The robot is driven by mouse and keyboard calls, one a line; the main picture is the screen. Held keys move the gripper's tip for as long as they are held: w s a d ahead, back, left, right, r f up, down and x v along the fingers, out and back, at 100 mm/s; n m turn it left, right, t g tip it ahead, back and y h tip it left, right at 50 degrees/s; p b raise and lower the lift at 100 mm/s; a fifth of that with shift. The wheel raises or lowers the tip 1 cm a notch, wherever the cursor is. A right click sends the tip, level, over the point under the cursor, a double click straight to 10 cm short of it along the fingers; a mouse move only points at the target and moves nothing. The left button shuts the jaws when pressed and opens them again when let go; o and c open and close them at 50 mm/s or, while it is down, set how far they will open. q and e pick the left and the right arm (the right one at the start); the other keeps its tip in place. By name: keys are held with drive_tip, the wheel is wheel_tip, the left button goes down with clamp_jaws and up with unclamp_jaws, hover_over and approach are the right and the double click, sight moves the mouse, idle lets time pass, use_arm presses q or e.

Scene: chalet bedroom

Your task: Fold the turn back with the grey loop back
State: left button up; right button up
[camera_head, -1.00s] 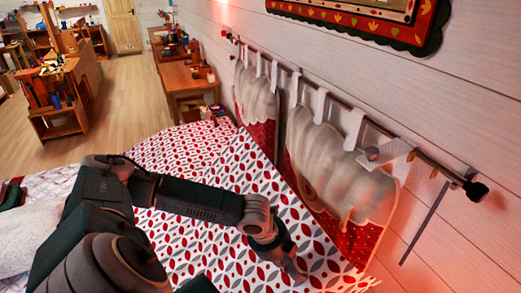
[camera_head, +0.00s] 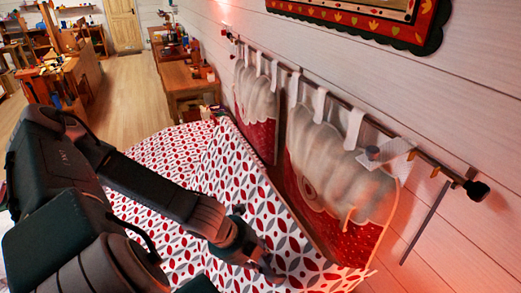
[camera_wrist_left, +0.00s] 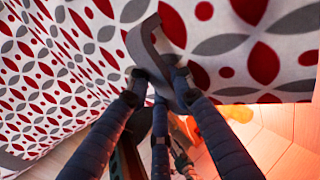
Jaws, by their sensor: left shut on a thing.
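The turn back (camera_head: 235,178) is the cloth with red and grey leaf shapes on white, spread over the bed. Its right part stands up as a slanting flap along the wall side. My left gripper (camera_head: 266,268) is low at this flap, near the bottom of the head view. In the left wrist view my left gripper (camera_wrist_left: 160,82) is shut on the grey loop (camera_wrist_left: 149,35), a curved band in front of the patterned cloth (camera_wrist_left: 225,45). The loop's lower part is hidden between the fingers. My right gripper is not in view.
Headboard cushions with red panels (camera_head: 340,232) hang from a rail (camera_head: 425,160) on the white wall, close to the flap's right side. A wooden desk (camera_head: 190,82) stands beyond the bed. Open wooden floor (camera_head: 125,85) lies at the upper left.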

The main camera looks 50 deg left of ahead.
use_arm(q)
drive_tip(key=shift+w+r, duration=0.5)
drive_tip(key=shift+w, duration=0.1)
drive_tip(key=s, duration=0.2)
drive_tip(key=s+a+r+b, duration=0.1)
drive_tip(key=s, duration=0.2)
drive_tip(key=s+a+r+b, duration=0.1)
drive_tip(key=s, duration=0.1)
drive_tip(key=shift+s+a, duration=0.15)
drive_tip(key=shift+a, duration=0.05)
drive_tip(key=shift+c, duration=0.2)
drive_tip(key=shift+s+r, duration=0.25)
drive_tip(key=shift+s, duration=0.15)
drive_tip(key=s+a+b, duration=0.1)
drive_tip(key=s+a, duration=0.1)
drive_tip(key=s, duration=0.7)
drive_tip(key=shift+s+a, duration=0.25)
drive_tip(key=shift+f, duration=0.15)
